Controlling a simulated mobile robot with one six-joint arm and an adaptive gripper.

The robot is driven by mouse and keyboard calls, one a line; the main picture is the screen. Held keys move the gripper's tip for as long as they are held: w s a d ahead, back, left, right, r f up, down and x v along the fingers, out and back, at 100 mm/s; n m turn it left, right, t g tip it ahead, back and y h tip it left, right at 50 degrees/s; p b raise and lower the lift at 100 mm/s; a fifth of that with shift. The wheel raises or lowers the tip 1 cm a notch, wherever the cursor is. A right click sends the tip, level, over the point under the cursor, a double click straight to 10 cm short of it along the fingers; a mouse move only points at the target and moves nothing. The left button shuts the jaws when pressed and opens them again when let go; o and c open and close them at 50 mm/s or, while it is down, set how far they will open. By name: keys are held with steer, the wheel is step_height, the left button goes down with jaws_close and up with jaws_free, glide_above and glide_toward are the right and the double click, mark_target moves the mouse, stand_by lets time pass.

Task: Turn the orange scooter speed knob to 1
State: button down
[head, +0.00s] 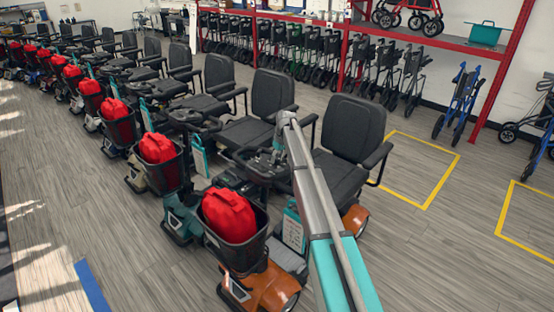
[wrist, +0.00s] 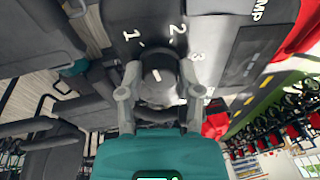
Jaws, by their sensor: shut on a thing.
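The orange scooter (head: 272,289) is the nearest in the row, with a black seat and a red bag in its front basket. My gripper (head: 268,165) is at its handlebar console, at the end of my extended arm. In the wrist view, the dark round speed knob (wrist: 157,72) sits between the two grey fingers of my gripper (wrist: 159,92), which are shut on its sides. A short white mark shows on the knob's face. The white numbers 1 (wrist: 132,35), 2 (wrist: 178,29) and 3 (wrist: 196,57) stand around it. Which number the mark points at is hard to tell.
Other scooters with red bags (head: 157,148) stand close in a row to the left. A red rack (head: 345,45) with walkers is behind. Yellow floor outlines (head: 425,205) mark free floor to the right. A dark label panel (wrist: 255,45) is beside the knob.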

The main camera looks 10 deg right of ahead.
steer(key=n, duration=0.4)
steer(key=shift+w, duration=0.1)
steer(key=shift+n, duration=0.3)
steer(key=shift+c, duration=1.4)
jaws_free()
steer(key=shift+m, duration=0.5)
